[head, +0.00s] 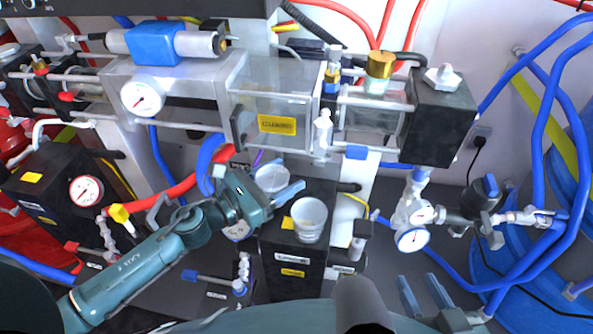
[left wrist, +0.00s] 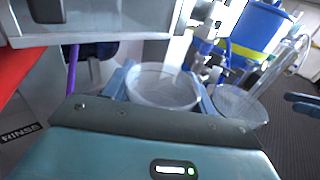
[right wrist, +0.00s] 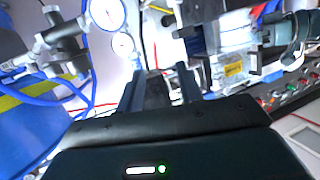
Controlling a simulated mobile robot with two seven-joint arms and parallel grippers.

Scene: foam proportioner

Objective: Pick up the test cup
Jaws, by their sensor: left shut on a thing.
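Two clear cups are at the black stand in the head view. My left gripper (head: 272,192) is shut on the rear clear cup (head: 271,177), with one finger on each side of it. In the left wrist view this cup (left wrist: 162,90) sits upright between the blue fingers. The front clear cup (head: 309,213) stands upright on the black stand (head: 290,268); it also shows in the left wrist view (left wrist: 238,106). I cannot tell which cup is the test cup. My right gripper (head: 426,294) is open and empty, low at the right.
A clear-walled housing with a yellow label (head: 277,124) hangs close above the held cup. Gauges and a valve assembly (head: 414,214) are at the right, with blue hoses (head: 548,120) beyond. A small valve with a blue handle (head: 205,277) lies left of the stand.

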